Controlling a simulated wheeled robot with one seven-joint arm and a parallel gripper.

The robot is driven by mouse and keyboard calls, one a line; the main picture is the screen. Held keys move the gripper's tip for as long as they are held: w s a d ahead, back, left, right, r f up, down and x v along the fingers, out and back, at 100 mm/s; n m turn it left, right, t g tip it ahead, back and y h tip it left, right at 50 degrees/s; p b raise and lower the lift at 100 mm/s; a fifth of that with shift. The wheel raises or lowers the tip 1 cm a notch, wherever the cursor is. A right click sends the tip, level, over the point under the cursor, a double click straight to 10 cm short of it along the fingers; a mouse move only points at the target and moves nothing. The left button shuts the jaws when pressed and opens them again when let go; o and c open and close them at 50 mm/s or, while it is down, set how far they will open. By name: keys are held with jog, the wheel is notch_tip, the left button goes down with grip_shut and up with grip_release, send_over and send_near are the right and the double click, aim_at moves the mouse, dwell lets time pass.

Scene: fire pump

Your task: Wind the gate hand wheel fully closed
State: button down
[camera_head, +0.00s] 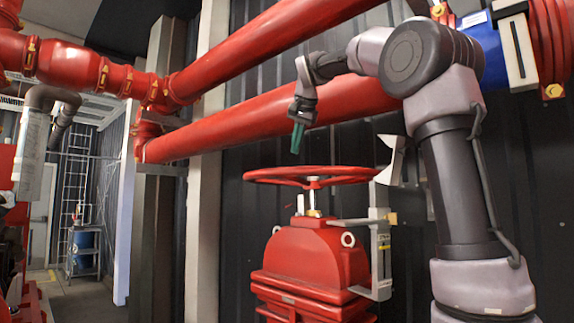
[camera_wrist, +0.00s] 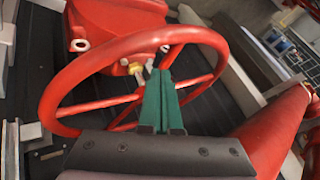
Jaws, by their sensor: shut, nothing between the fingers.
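The red gate hand wheel (camera_head: 312,176) lies level on top of the red valve body (camera_head: 305,258) in the head view. My gripper (camera_head: 297,140) hangs just above the far side of the wheel, fingers pointing down. Its green fingertips (camera_wrist: 160,88) are together and empty. In the wrist view they overlap the wheel's spokes and opening.
Thick red pipes (camera_head: 262,125) run behind and above the wheel, close to my arm. A grey bracket with a rod (camera_head: 380,245) stands at the valve's right. A dark corrugated wall (camera_head: 245,220) is behind. Open floor (camera_head: 92,298) shows at the far left.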

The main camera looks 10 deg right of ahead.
aim_at(290, 170)
jog(key=x, duration=0.9)
jog(key=shift+w+f, duration=0.15)
jog(key=shift+f, duration=0.1)
jog(key=shift+a, duration=0.15)
